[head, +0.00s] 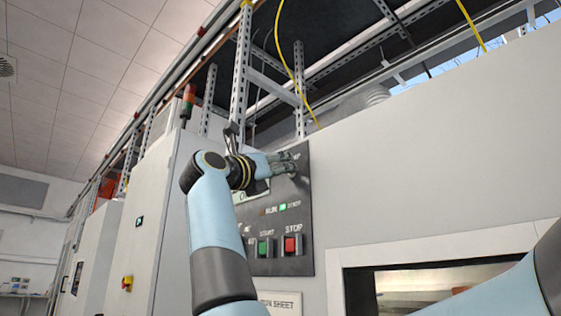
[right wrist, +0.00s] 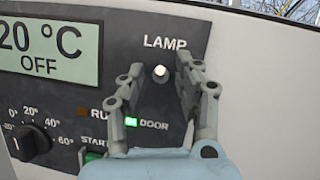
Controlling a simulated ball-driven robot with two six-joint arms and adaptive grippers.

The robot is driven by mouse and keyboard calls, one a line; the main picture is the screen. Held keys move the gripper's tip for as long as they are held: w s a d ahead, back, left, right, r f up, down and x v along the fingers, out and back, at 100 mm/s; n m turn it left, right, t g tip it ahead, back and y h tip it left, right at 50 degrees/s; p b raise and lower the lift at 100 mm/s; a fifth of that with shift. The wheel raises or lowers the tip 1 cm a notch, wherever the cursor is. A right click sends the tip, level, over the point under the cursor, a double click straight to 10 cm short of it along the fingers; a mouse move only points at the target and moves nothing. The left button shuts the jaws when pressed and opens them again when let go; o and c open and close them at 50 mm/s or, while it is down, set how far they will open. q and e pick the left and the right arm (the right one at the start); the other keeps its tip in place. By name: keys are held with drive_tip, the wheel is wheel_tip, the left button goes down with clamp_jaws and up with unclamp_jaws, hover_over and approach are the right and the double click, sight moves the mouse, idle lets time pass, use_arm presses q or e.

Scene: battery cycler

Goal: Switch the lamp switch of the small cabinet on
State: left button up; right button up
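The lamp switch (right wrist: 160,73) is a small knob with a bright, pale tip below the LAMP label on the dark control panel (head: 305,240) of the cabinet (head: 420,140). In the right wrist view it shows between the two fingers of my right gripper (right wrist: 161,64), which are apart. I cannot tell whether either finger touches it. In the head view my right gripper (head: 291,163) is at the panel's upper part and hides the switch. Which way the switch is set is not clear. My left gripper is not in view.
The panel also has a display (right wrist: 45,45) reading 20 °C OFF, a dial (right wrist: 30,143), a lit green DOOR light (right wrist: 131,122), a green START button (head: 265,248) and a red STOP button (head: 292,245). A framed opening (head: 400,278) lies at lower right.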

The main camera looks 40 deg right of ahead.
drive_tip(key=shift+d, duration=0.1)
clamp_jaws()
drive_tip(key=shift+r+y+p, duration=0.25)
drive_tip(key=shift+y+p, duration=0.2)
drive_tip(key=shift+y, duration=0.05)
unclamp_jaws()
